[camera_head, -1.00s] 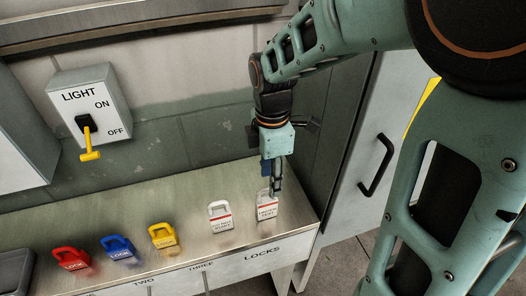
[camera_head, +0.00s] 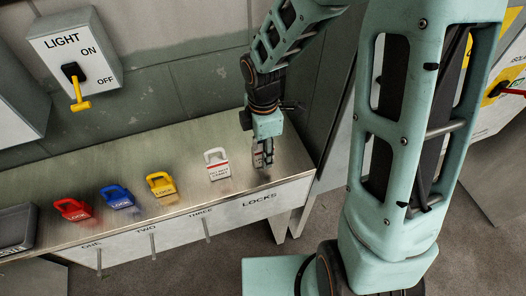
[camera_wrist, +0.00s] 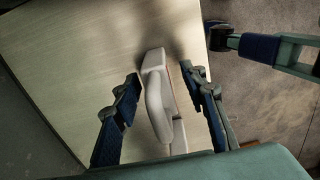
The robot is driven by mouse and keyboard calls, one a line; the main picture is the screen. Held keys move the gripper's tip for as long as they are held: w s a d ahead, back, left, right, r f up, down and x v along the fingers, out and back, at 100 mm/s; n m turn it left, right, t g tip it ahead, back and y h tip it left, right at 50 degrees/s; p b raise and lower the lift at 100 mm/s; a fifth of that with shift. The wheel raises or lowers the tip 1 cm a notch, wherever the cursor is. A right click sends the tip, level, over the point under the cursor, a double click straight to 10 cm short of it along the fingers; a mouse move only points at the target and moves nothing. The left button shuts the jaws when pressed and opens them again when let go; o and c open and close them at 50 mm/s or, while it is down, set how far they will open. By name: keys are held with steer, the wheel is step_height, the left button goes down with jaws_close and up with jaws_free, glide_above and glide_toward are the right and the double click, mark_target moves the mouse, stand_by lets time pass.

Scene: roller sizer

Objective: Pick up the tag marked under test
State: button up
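The white tag at the right end of the bench (camera_head: 257,161) is mostly hidden behind my gripper (camera_head: 264,154) in the head view. Its lettering cannot be read now; in the earlier frame it carried red-edged text. In the wrist view the white tag (camera_wrist: 157,103) stands between the two dark blue finger pads of my gripper (camera_wrist: 161,75). The fingers are open, with a gap on each side of the tag. A second white tag with a red stripe and small text (camera_head: 218,170) stands just to the left on the bench.
Yellow (camera_head: 161,185), blue (camera_head: 118,196) and red (camera_head: 73,209) locks stand further left on the metal bench (camera_head: 190,140). A dark tray (camera_head: 14,225) is at the far left. A light switch box (camera_head: 90,45) hangs on the wall above. The bench's right edge is close to my gripper.

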jaws_close()
steer(key=shift+r, duration=0.15)
stand_by(0.4)
